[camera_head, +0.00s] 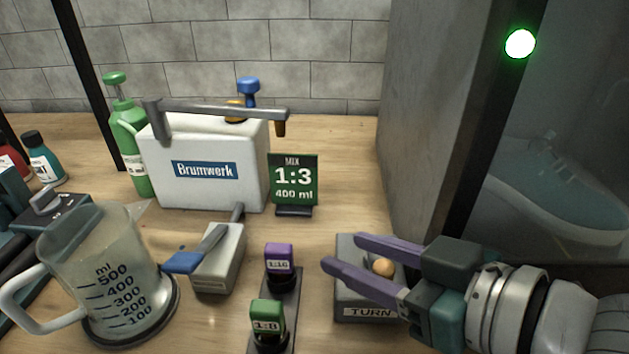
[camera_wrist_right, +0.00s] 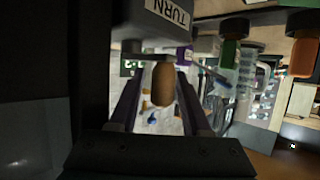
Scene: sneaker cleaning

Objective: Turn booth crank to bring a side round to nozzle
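The booth crank is a small grey box (camera_head: 355,250) labelled TURN, with a round wooden knob (camera_head: 383,267) on it, at the booth's front left corner. My right gripper (camera_head: 342,252) reaches in from the right with its two purple fingers apart, one on each side of the knob. In the right wrist view the knob (camera_wrist_right: 163,87) stands between the fingers with gaps showing beside it. A pale teal sneaker (camera_head: 565,195) is seen dimly through the booth's dark glass. The nozzle cannot be made out. I see no left gripper fingers.
The grey booth (camera_head: 425,110) fills the right side, with a lit green lamp (camera_head: 520,43). Left of the crank stand purple and green tagged pieces (camera_head: 280,258), a mix sign (camera_head: 293,180), a blue-handled lever (camera_head: 200,250), a measuring jug (camera_head: 110,270) and a white Brumwerk dispenser (camera_head: 205,190).

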